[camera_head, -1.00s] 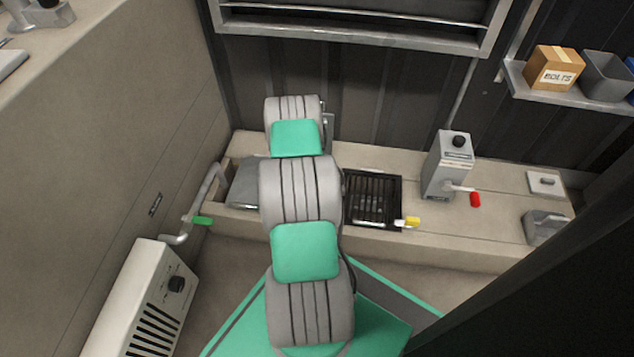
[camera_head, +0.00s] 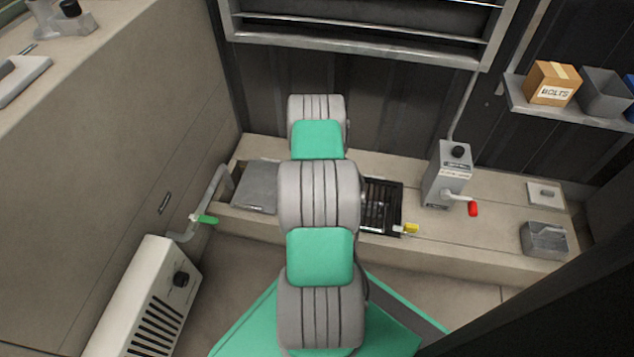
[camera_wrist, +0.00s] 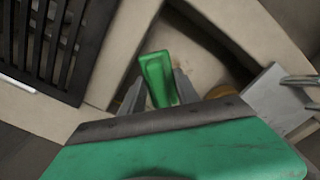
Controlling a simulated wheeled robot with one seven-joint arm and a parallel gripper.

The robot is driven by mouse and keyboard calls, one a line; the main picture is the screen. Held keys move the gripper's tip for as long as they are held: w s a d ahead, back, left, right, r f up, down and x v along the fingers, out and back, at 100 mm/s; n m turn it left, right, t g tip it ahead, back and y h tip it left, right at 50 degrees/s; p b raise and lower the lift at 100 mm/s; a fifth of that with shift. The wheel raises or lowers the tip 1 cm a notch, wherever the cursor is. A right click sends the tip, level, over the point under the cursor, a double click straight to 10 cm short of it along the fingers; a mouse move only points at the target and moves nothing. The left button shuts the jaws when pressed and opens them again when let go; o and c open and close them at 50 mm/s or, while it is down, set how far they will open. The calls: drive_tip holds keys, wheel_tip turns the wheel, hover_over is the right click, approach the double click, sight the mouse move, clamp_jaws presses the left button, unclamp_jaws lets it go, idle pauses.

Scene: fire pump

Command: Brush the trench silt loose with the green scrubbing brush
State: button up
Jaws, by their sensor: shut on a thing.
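In the wrist view, my gripper (camera_wrist: 158,90) is shut on the green scrubbing brush (camera_wrist: 157,72), which stands out between the two grey fingers. The brush is over the open trench (camera_wrist: 197,60), between the dark grate and a grey plate. Its bristles are hidden, and I cannot tell whether it touches the trench floor. A brownish-yellow patch (camera_wrist: 221,90) shows beside the right finger; it may be silt, but it is partly hidden. In the head view my arm covers the gripper, the brush and most of the trench.
The dark grate (camera_head: 381,205) lies right of my arm, with a yellow-handled lever (camera_head: 408,229) at its front. A grey cover plate (camera_head: 256,186) lies left. A grey pump box (camera_head: 448,175) with a red handle and a grey basket (camera_head: 543,240) stand further right.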

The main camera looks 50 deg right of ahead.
drive_tip(key=shift+r+p, duration=0.85)
drive_tip(key=shift+r, duration=0.65)
